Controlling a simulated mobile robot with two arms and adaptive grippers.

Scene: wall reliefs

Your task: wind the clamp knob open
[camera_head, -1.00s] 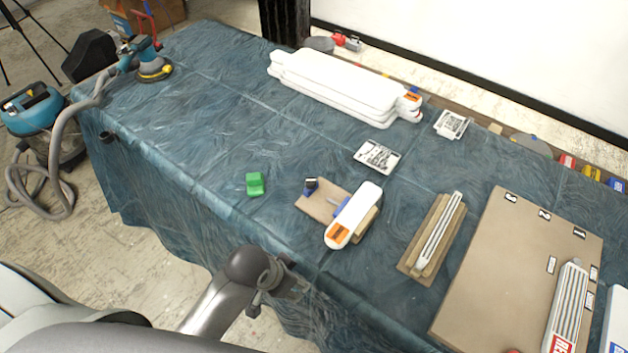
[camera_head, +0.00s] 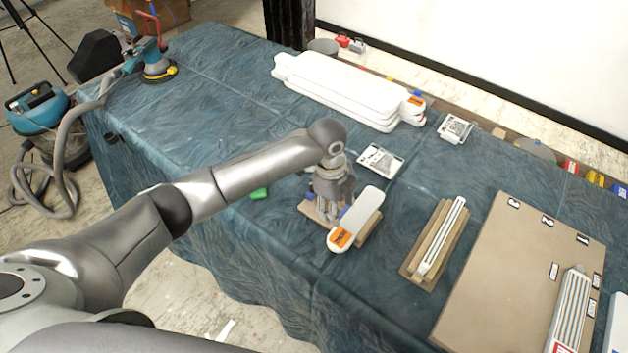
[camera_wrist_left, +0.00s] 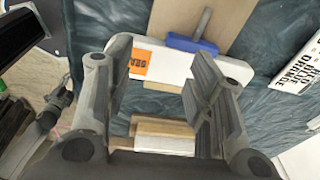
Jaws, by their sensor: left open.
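A white piece with an orange label (camera_head: 357,219) lies tilted on wooden strips, on a brown board (camera_head: 309,210) on the blue-covered table. A blue clamp bar (camera_wrist_left: 190,43) crosses the white piece's edge in the left wrist view, with a thin rod (camera_wrist_left: 203,22) running from it over the board. My left gripper (camera_head: 328,216) points down over the board beside the white piece. Its fingers (camera_wrist_left: 160,62) are open, with nothing seen held between them. The gripper hides most of the clamp in the head view, and I cannot make out the knob. My right gripper is not in view.
A green block (camera_head: 260,193) lies left of my gripper, partly behind my arm. A printed card (camera_head: 380,160) lies behind it. A striped strip on wood (camera_head: 438,240) and a large brown board (camera_head: 520,265) lie to the right. White slabs (camera_head: 345,88) are stacked at the back.

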